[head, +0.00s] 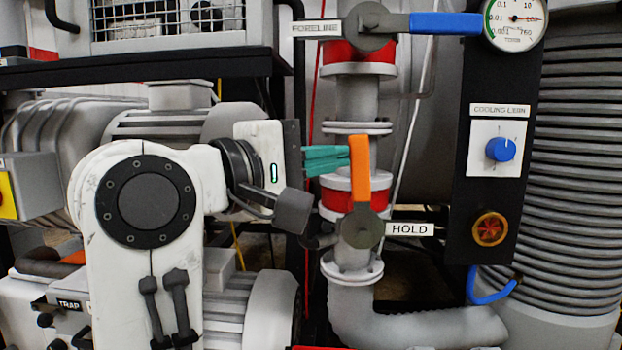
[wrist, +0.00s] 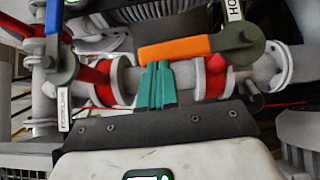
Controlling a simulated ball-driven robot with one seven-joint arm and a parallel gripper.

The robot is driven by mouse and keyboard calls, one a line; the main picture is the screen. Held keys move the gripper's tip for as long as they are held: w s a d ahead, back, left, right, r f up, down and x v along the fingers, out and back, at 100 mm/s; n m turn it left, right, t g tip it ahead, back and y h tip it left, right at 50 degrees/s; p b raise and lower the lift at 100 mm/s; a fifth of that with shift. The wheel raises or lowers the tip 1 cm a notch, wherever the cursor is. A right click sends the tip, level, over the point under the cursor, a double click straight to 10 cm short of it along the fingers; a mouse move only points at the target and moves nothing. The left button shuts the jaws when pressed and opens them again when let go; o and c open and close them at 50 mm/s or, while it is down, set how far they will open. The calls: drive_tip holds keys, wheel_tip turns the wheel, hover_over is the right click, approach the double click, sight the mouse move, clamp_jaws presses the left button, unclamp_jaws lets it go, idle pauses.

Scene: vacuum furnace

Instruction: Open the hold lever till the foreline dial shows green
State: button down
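The hold lever (head: 359,170) is an orange handle on a grey hub, standing upright beside the HOLD label (head: 409,229). In the wrist view the orange hold lever (wrist: 175,49) lies sideways. The foreline dial (head: 515,20) is a round white gauge at the top right, partly cut off; its needle points right. My gripper (head: 345,158) has teal fingers pressed together, just left of the lever's upper part. In the wrist view my gripper (wrist: 156,64) has its tips at the lever's edge near its free end, with nothing between them; I cannot tell whether they touch it.
A blue lever (head: 445,23) with a FORELINE label (head: 316,28) sits above on the same pipe. A ribbed grey hose (head: 580,170) stands at far right.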

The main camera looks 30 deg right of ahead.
drive_tip(key=shift+s+d+r+m+y, duration=0.15)
drive_tip(key=shift+s+d+m+y, duration=0.15)
drive_tip(key=shift+d+m+y, duration=0.1)
idle(0.4)
